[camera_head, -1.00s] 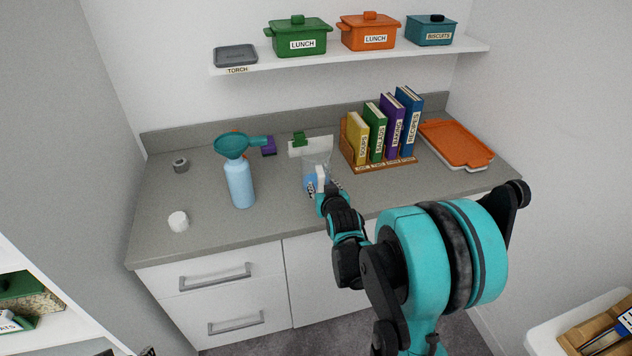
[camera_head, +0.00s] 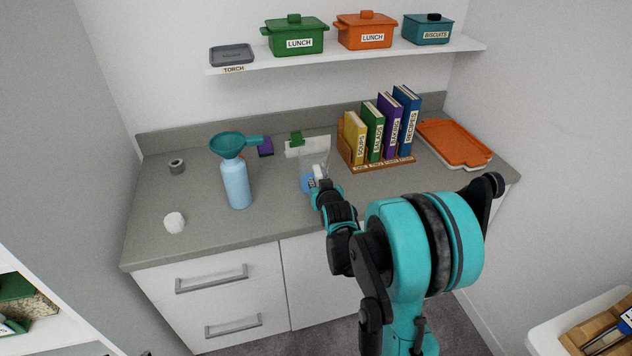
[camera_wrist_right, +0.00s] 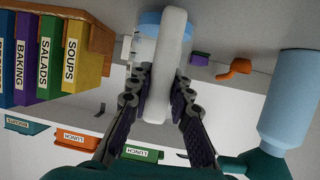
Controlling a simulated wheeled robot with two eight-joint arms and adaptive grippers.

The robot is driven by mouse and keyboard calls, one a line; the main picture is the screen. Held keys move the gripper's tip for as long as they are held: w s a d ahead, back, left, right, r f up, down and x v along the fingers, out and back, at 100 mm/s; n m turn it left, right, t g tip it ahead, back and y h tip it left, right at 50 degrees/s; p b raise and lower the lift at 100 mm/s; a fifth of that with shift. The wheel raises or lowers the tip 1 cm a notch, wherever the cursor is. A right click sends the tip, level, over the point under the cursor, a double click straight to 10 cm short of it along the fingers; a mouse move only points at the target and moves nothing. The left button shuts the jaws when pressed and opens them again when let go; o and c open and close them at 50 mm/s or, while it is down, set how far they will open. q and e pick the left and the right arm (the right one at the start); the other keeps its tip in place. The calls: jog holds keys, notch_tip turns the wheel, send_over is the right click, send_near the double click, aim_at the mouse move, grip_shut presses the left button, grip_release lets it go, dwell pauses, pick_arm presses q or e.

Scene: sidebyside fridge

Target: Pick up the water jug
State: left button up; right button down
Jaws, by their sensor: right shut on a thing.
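The water jug (camera_head: 308,183) is clear, with blue water and a pale handle. It is near the middle of the grey counter in the head view, partly hidden by my right gripper. My right gripper (camera_head: 319,188) is at the jug's near side. In the right wrist view, its two dark-padded fingers (camera_wrist_right: 161,88) are shut on the long white handle (camera_wrist_right: 167,65), one on each side. The blue of the jug shows behind the handle. I cannot tell whether the jug's base touches the counter. My left gripper is not in view.
A blue bottle (camera_head: 236,185) with a teal funnel (camera_head: 228,145) stands left of the jug. A book rack (camera_head: 382,166) stands to the right, with an orange tray (camera_head: 454,143) beyond. A white object (camera_head: 174,223) lies front left. The shelf (camera_head: 350,57) with boxes is above.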

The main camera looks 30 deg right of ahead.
aim_at(318, 172)
jog(key=shift+r+p, duration=0.3)
jog(key=shift+r, duration=0.3)
notch_tip(318, 172, up, 3)
jog(key=shift+f+p, duration=0.1)
jog(key=shift+p, duration=0.65)
pick_arm(q)
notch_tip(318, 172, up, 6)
jog(key=p, duration=0.3)
jog(key=shift+p, duration=0.4)
pick_arm(e)
jog(key=s+d+r, duration=0.5)
jog(key=s+r, duration=0.2)
jog(key=s, duration=0.3)
jog(key=shift+d, duration=0.35)
jog(key=shift+s, duration=0.1)
